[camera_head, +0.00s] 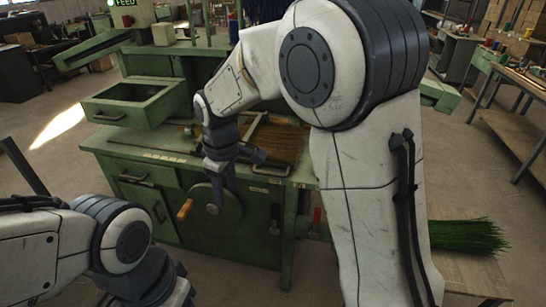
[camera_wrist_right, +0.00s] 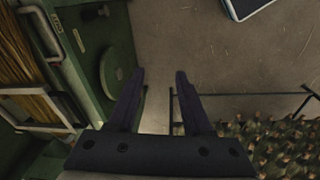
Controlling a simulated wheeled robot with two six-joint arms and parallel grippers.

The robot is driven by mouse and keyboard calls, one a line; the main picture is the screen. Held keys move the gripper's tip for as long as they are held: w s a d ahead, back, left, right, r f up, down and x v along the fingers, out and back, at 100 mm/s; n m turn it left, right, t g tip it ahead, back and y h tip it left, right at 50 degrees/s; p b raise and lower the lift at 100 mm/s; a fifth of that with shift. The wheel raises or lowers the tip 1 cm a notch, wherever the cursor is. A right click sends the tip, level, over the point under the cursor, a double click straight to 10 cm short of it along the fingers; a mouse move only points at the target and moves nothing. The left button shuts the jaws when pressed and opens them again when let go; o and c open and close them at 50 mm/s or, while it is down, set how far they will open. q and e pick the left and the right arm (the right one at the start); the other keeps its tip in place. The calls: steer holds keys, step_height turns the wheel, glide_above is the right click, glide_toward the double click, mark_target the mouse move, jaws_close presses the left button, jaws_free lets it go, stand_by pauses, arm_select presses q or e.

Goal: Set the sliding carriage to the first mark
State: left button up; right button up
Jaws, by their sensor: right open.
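The green winding machine (camera_head: 140,150) stands in front of me with a metal frame (camera_head: 262,157) on its top around brown bristles. Which part is the sliding carriage I cannot tell for sure; my right arm hides part of the top. A pale strip (camera_head: 160,157) runs along the front edge; its marks are too small to read. My right gripper (camera_head: 218,178) points down in front of the machine's edge. In the right wrist view its two fingers (camera_wrist_right: 160,88) are apart with nothing between them. My left arm is at the lower left, its gripper outside the picture.
A crank wheel (camera_head: 215,208) with an orange handle (camera_head: 185,209) sits on the machine's front, near my right gripper. An open drawer box (camera_head: 130,103) juts out at the left. Green bristles (camera_head: 465,237) lie at the right. Bare floor shows in the right wrist view (camera_wrist_right: 215,60).

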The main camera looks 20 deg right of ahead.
steer(key=w+d+f+p, duration=0.1)
steer(key=w+d+p, duration=0.1)
steer(key=w+d, duration=0.8)
steer(key=n+h+p, duration=0.1)
steer(key=n+p, duration=0.1)
glide_toward(277, 174)
arm_select(q)
step_height(277, 174, up, 8)
steer(key=p, duration=0.2)
steer(key=shift+f, duration=0.2)
arm_select(e)
steer(key=shift+t, duration=0.3)
steer(key=f, duration=0.8)
steer(key=shift+w+d+f, duration=0.1)
steer(key=shift+w+d, duration=0.2)
steer(key=shift+w, duration=0.1)
jaws_close()
